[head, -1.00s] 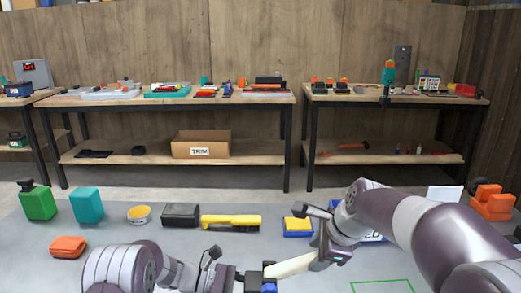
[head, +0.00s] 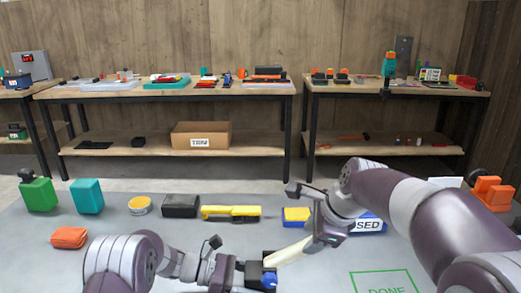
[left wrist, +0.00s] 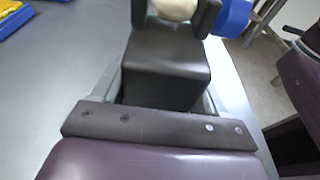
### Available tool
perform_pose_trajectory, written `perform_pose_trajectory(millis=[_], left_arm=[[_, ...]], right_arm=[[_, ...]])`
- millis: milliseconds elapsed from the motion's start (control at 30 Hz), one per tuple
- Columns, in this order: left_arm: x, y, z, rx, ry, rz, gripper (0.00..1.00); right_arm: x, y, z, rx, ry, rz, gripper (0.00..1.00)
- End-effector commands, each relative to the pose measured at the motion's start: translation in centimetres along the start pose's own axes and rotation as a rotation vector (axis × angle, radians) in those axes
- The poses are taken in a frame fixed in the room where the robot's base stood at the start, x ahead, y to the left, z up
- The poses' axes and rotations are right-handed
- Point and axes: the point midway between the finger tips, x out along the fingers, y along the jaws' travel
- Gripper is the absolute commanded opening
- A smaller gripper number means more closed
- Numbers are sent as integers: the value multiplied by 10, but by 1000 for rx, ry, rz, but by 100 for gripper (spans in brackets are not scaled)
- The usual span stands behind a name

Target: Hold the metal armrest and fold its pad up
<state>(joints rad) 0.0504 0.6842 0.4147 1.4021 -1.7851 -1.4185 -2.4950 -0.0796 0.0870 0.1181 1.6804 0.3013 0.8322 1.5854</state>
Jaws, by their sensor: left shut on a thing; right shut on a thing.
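The armrest shows as a long cream piece (head: 289,251) at the bottom middle of the head view, slanting up to the right. My left gripper (head: 268,267) is shut at its lower left end. The left wrist view shows a rounded cream end (left wrist: 175,8) between the dark fingers. A blue part (left wrist: 232,17) sits beside them; it also shows below the left gripper in the head view (head: 269,281). My right gripper (head: 318,241) is shut at the cream piece's upper right end. The fingers hide both held ends, and I cannot tell metal from pad.
Behind on the grey table stand a blue-yellow box (head: 296,215), a yellow tool (head: 231,213), a black box (head: 181,206) and a blue sign (head: 367,223) partly behind my right arm. A green DONE outline (head: 385,273) lies at front right.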

Motion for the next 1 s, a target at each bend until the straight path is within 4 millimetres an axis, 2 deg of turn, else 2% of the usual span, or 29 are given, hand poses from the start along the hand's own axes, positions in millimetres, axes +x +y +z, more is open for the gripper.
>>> perform_pose_trajectory(millis=[467, 1000], left_arm=[[1, -2, -1, -1, 1, -5, 44], [1, -2, -1, -1, 1, -5, 44]], right_arm=[[-3, -3, 3, 0, -1, -8, 34], [-12, -6, 17, 0, -1, -7, 32]])
